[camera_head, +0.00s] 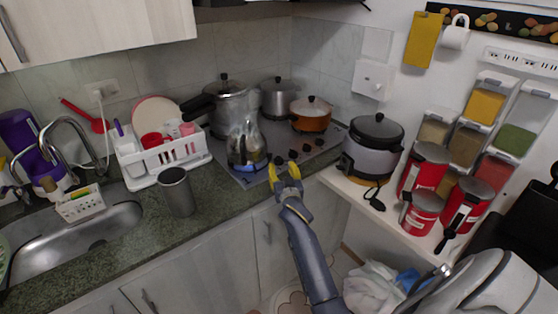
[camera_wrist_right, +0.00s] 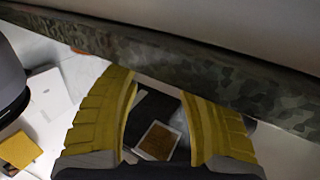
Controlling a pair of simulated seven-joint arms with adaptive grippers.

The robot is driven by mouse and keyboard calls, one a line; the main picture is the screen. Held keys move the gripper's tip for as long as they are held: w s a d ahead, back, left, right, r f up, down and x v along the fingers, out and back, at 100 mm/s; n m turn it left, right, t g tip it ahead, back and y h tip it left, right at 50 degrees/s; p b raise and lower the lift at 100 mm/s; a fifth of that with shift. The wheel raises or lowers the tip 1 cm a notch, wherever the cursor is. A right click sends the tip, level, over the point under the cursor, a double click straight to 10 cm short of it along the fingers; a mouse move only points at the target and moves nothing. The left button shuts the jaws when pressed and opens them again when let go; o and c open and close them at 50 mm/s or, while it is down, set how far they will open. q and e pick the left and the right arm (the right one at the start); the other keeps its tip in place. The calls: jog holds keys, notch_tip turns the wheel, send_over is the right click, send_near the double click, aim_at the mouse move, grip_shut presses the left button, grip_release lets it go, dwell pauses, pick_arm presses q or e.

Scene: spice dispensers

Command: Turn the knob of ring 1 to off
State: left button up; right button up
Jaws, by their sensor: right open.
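The stove top (camera_head: 325,137) is a grey panel set in the counter, with a row of small black knobs (camera_head: 293,154) along its front right edge. I cannot tell which knob belongs to ring 1 or how it is turned. My right gripper (camera_head: 284,172) has yellow fingers and is open at the counter's front edge, just in front of the knobs. I cannot tell whether it touches one. In the right wrist view the open fingers (camera_wrist_right: 160,105) show with nothing held between them; no knob shows there. My left gripper is not in view.
A glass kettle (camera_head: 246,148) stands just left of the knobs, with pots (camera_head: 311,115) behind. A rice cooker (camera_head: 372,148) stands to the right, beside red canisters (camera_head: 421,208). In the wrist view the dark counter edge (camera_wrist_right: 200,65) runs close beyond the fingers.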

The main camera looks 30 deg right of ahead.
aim_at(280, 161)
jog(key=shift+x, duration=2.95)
jog(key=shift+w, duration=0.1)
jog(key=c, duration=1)
